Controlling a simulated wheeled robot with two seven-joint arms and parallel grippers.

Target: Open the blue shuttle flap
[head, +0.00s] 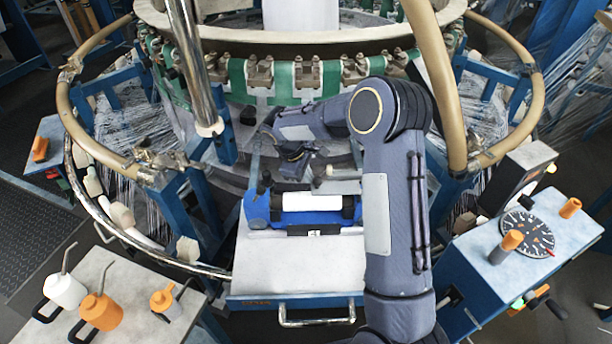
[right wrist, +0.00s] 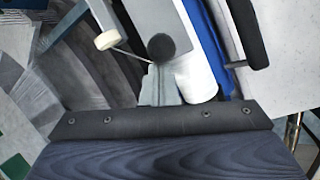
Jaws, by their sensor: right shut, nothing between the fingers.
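The blue shuttle (head: 257,207) lies on the pale tray (head: 300,268) at the front of the loom, with a white bobbin (head: 312,201) in it. In the right wrist view the shuttle (right wrist: 207,45) and bobbin (right wrist: 198,80) lie just beyond the fingers. A grey bar with a dark knob (head: 318,176) runs along the shuttle's far side; I cannot tell whether it is the flap or whether the flap is open. My right gripper (head: 291,168) is shut and empty, just behind the shuttle's far left part. Contact is unclear. My left gripper is not in view.
The loom's green-banded ring (head: 280,82) rises behind the gripper. A tan guard rail (head: 85,140) circles it. Orange and white bottles (head: 100,311) stand on a side table at left. A blue control box (head: 500,265) with a dial is at right. The tray's front is clear.

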